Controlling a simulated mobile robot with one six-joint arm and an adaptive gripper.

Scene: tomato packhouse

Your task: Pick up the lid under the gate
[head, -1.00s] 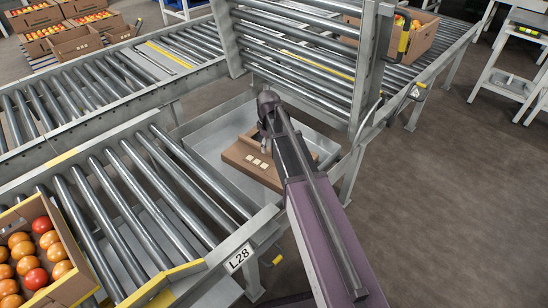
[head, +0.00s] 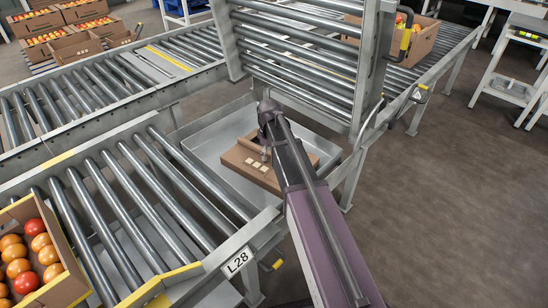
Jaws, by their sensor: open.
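The lid (head: 240,165) is a flat brown cardboard piece with several small pale squares on it. It lies in a shallow grey metal tray (head: 200,147) below the raised roller gate (head: 295,60). My gripper (head: 264,156) points down over the lid, near its middle. Its fingers are small and partly hidden by my arm, and I cannot tell whether they touch the lid. It is open, with nothing visibly held. My arm covers part of the lid's right side.
A crate of tomatoes (head: 68,283) sits at the lower left. Another carton (head: 424,40) stands on the rollers behind the gate post (head: 370,75). The floor at right is clear.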

